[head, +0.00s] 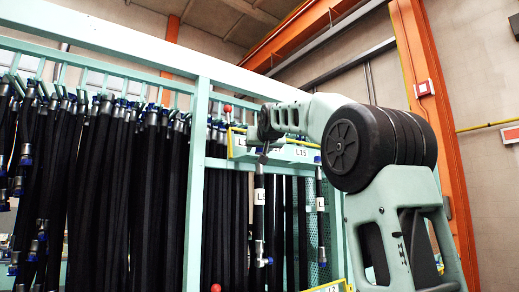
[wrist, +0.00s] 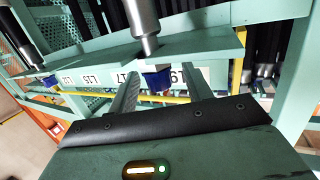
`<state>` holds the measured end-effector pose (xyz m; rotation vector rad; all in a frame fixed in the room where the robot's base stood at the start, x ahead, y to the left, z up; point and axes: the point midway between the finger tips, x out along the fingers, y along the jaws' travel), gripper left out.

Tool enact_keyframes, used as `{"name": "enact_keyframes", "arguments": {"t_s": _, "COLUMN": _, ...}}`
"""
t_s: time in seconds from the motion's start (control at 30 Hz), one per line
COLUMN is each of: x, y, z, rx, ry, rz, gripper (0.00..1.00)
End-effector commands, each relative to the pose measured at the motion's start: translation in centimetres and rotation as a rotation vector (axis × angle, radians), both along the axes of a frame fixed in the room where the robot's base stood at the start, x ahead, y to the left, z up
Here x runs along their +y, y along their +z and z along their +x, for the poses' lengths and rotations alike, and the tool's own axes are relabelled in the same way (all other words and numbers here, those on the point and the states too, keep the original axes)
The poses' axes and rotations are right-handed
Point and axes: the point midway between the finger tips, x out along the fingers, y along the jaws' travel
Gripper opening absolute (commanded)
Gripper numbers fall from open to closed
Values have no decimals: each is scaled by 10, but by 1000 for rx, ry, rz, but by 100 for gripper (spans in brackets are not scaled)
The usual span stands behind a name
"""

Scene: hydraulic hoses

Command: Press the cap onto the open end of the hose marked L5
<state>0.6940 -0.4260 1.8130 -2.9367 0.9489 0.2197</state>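The hose marked L5 (head: 259,198) hangs black with a white label in the head view, its upper end below my gripper (head: 263,143). In the wrist view its silver fitting (wrist: 145,22) comes in from the top. A blue cap (wrist: 157,79) is at the end of that fitting, between the two fingers of my gripper (wrist: 156,85). The fingers appear shut on the cap's sides. The cap looks in line with the fitting and touching it; I cannot tell how far it is on. In the head view my gripper's fingers and the cap are too small to make out.
A green rack bar with white labels (head: 300,152) runs beside my gripper. Another labelled hose (head: 320,205) hangs to the right; its blue end (wrist: 48,80) shows in the wrist view.

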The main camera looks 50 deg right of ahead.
Motion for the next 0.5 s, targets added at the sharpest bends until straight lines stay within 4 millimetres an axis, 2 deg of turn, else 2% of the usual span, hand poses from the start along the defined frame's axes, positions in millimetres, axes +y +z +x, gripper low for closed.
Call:
{"name": "enact_keyframes", "arguments": {"t_s": 0.17, "x": 3, "y": 0, "z": -4, "rx": -1, "ry": 0, "rz": -1, "gripper": 50}}
{"name": "enact_keyframes", "arguments": {"t_s": 0.27, "x": 10, "y": 0, "z": -13, "rx": -3, "ry": 1, "rz": -2, "gripper": 50}}
{"name": "enact_keyframes", "arguments": {"t_s": 0.5, "x": 40, "y": 6, "z": -55, "rx": -6, "ry": 2, "rz": -2, "gripper": 50}}
